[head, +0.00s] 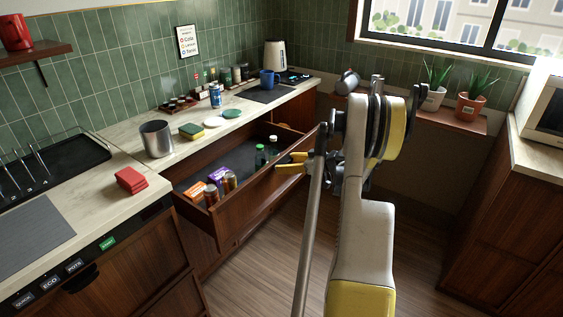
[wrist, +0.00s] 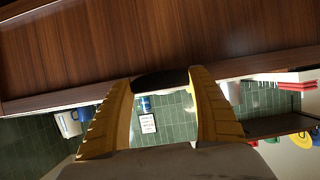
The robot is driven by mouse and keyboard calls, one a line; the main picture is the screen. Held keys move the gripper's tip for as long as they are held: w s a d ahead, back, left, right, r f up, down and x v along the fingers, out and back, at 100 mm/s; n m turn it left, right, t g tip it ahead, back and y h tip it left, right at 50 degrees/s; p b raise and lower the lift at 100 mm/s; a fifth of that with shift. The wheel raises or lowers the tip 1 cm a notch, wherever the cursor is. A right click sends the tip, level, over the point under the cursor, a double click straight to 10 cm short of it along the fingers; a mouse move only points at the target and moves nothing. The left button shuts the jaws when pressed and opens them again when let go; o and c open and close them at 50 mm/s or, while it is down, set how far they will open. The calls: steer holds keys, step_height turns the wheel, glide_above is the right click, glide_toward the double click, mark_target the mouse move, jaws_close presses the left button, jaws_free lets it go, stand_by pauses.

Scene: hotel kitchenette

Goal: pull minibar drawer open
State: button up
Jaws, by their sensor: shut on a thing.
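The minibar drawer (head: 235,205) has a dark brown wooden front and is pulled out from under the counter, showing its dark inside. Bottles, cans and snack packs lie in it. My gripper (head: 290,163) has yellow fingers and is at the right part of the drawer front. In the wrist view, the fingers (wrist: 162,82) stand on either side of a dark handle (wrist: 160,78) on the drawer front (wrist: 150,40). They are shut on this handle. In the head view my arm hides part of the drawer's right end and the handle cannot be made out.
Red napkins (head: 130,180) lie at the left. The wooden floor (head: 265,275) before the drawer is clear. A cabinet (head: 510,220) stands at the right.

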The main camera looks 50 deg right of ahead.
steer(key=shift+s, duration=0.35)
steer(key=o, duration=1.2)
steer(key=v, duration=1.2)
steer(key=shift+a, duration=0.1)
